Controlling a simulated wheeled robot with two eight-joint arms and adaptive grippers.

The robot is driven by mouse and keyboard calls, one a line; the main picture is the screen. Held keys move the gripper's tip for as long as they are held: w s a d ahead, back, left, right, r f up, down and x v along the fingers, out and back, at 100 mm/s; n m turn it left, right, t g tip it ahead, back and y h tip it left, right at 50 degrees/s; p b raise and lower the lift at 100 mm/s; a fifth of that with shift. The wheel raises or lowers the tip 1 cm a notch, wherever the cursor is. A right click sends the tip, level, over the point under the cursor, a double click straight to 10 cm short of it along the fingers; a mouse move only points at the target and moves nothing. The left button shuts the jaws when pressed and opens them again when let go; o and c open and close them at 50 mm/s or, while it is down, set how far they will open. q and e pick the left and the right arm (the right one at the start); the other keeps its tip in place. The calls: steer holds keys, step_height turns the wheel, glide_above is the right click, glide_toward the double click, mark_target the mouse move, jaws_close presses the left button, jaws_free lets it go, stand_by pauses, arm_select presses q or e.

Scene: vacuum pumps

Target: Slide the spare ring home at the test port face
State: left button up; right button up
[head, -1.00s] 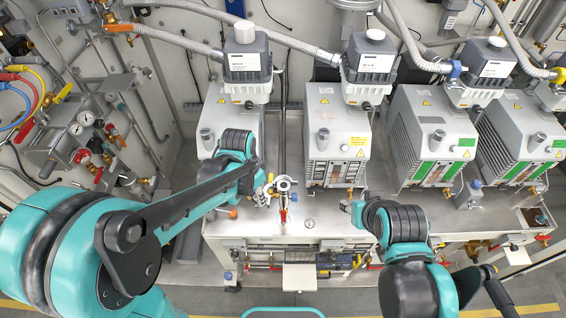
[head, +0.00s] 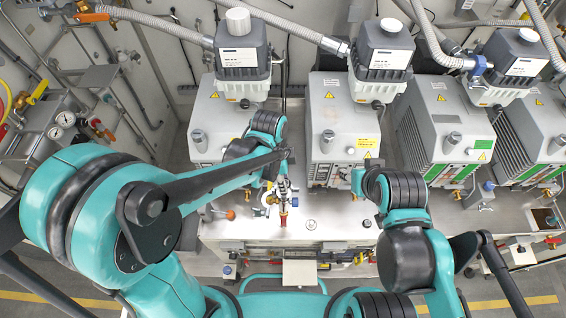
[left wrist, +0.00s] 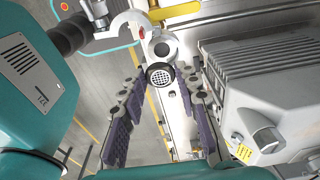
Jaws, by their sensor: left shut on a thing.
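In the left wrist view the spare ring (left wrist: 160,75), a small dark mesh disc with a pale rim, sits between the tips of my left gripper (left wrist: 161,85). The purple-padded fingers converge on it, so the gripper is shut on the ring. A rounded grey metal fitting (left wrist: 164,45), which looks like the test port, lies directly beyond the ring; I cannot tell whether they touch. In the head view the port fitting (head: 283,188), with a red-brown part below, stands on the bench by my left gripper (head: 284,158). My right gripper (head: 358,181) is mostly hidden by its own wrist.
Several grey vacuum pumps (head: 343,130) stand along the back of the steel bench (head: 335,222). Gauges and valves (head: 62,122) are on the left wall. A pump housing (left wrist: 270,100) is close on the right in the left wrist view.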

arm_select(q)
steer(key=shift+w, duration=0.5)
steer(key=shift+s, duration=0.35)
steer(key=shift+w+a+f+b, duration=0.15)
steer(key=shift+f+b, duration=0.15)
steer(key=shift+b, duration=0.05)
step_height(320, 180, down, 4)
steer(key=b, duration=0.4)
steer(key=shift+f, duration=0.1)
arm_select(e)
steer(key=f, duration=0.4)
steer(key=shift+w+f, duration=0.25)
arm_select(q)
steer(key=shift+r, duration=0.2)
arm_select(e)
steer(key=shift+r, duration=0.15)
